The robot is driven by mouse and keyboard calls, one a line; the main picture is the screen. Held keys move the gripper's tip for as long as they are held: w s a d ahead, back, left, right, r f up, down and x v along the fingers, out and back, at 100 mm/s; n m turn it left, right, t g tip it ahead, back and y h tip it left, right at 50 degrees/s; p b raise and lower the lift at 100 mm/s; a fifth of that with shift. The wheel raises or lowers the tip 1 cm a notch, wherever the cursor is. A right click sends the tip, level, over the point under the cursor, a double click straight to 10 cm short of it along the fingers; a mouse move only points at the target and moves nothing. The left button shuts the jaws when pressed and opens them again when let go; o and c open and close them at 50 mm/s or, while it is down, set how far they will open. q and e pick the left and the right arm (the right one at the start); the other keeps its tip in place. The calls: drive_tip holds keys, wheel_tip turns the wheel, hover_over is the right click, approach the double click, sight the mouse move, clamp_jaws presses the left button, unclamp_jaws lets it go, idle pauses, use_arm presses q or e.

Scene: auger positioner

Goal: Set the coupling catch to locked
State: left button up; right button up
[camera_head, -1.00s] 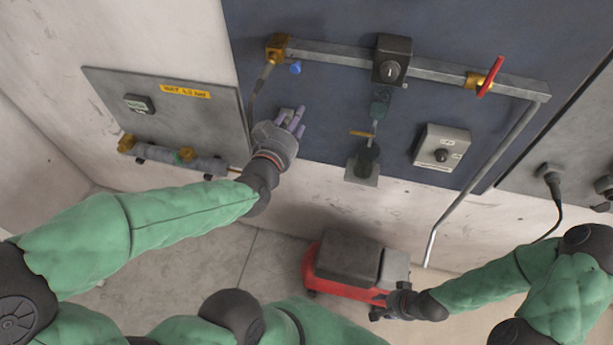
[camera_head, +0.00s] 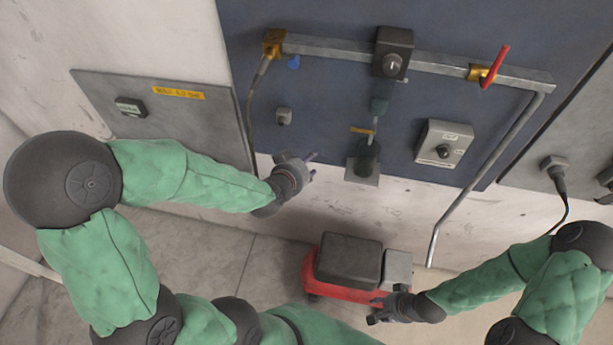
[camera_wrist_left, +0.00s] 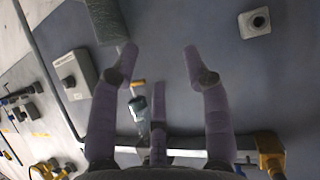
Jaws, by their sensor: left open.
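No part is readably labelled as the coupling catch. A hanging coupling with a dark round body (camera_head: 367,158) and a thin yellow tab (camera_head: 362,130) is on the blue panel, above a grey plate (camera_head: 362,177). In the left wrist view the yellow tab (camera_wrist_left: 137,87) shows between the fingers, beyond them. My left gripper (camera_head: 311,168) is left of the coupling and apart from it. Its purple fingers (camera_wrist_left: 160,65) are spread and empty. My right gripper (camera_head: 375,310) is low, near the red machine; its fingers are too small to read.
A grey pipe (camera_head: 440,66) with a red lever (camera_head: 496,66) crosses the panel. A black knob box (camera_head: 392,52) sits on it. A labelled switch box (camera_head: 443,152) is to the right, a small grey switch (camera_head: 284,116) to the left. A red machine (camera_head: 330,290) stands on the floor.

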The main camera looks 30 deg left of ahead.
use_arm(q)
drive_tip(key=shift+g+h, duration=0.3)
drive_tip(key=shift+g, duration=0.2)
drive_tip(key=shift+s+d+f+b, duration=0.1)
drive_tip(key=shift+d+f+b, duration=0.1)
drive_tip(key=shift+f, duration=0.95)
drive_tip(key=shift+s+d+f+b, duration=0.1)
drive_tip(key=shift+d+f+b, duration=0.1)
drive_tip(key=shift+f, duration=0.9)
